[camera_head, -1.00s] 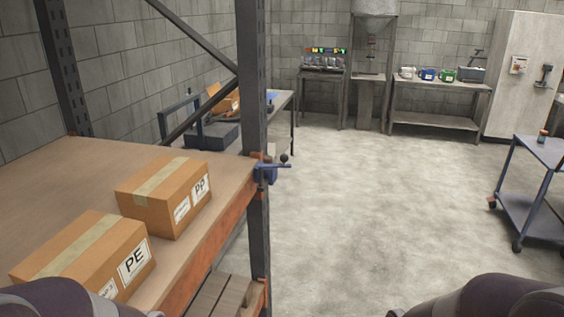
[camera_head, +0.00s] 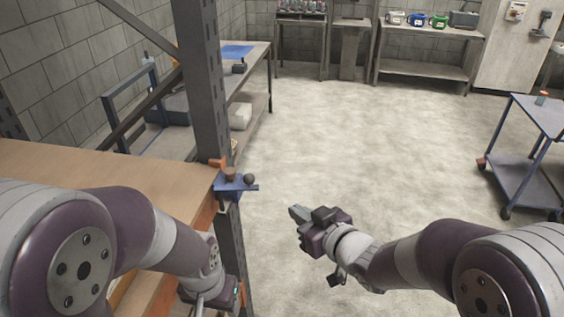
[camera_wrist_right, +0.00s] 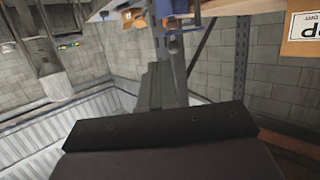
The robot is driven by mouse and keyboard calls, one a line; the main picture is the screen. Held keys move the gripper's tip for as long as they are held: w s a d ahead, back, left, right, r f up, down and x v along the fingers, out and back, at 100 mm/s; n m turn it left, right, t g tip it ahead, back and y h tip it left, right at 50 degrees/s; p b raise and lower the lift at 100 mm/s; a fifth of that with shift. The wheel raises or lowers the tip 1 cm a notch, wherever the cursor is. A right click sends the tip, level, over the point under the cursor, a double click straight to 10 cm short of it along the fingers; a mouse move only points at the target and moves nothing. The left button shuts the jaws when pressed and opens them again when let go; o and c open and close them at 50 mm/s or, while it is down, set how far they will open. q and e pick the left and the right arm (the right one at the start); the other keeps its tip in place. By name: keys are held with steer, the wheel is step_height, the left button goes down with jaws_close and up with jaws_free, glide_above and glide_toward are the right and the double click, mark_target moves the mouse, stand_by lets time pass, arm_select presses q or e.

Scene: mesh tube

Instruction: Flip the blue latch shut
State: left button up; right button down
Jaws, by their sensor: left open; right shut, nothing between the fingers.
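The blue latch (camera_head: 234,183) is mounted on the dark rack post at the end of the shelf. The latch also shows at the top of the right wrist view (camera_wrist_right: 178,20), beyond the fingertips. My right gripper (camera_head: 299,213) is shut and empty, right of the latch and lower in the picture, apart from it. Its closed fingers show in the right wrist view (camera_wrist_right: 160,88). My left gripper (camera_head: 222,296) is low beside the post, open, with its fingertips hardly visible at the bottom edge.
The rack post (camera_head: 206,90) and wooden shelf (camera_head: 120,165) stand on the left. A labelled box (camera_wrist_right: 305,25) shows in the right wrist view. A blue cart (camera_head: 530,165) stands at the right. The floor between is clear.

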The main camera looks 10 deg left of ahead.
steer(key=s+r+y, duration=0.1)
steer(key=s+r, duration=0.2)
steer(key=s, duration=0.1)
steer(key=p, duration=0.3)
glide_toward(252, 182)
steer(key=p+x, duration=0.2)
steer(key=x, duration=0.3)
steer(key=shift+w+a+p, duration=0.25)
steer(key=shift+w+p, duration=0.05)
steer(key=shift+p, duration=0.1)
steer(key=shift+w+a+f, duration=0.1)
steer(key=shift+w+a, duration=0.15)
steer(key=shift+a, duration=0.2)
arm_select(q)
step_height(252, 182, up, 7)
steer(key=s, duration=0.2)
steer(key=shift+f, duration=0.15)
arm_select(e)
steer(key=shift+f, duration=0.1)
steer(key=shift+w, duration=0.15)
arm_select(q)
steer(key=shift+f, duration=0.1)
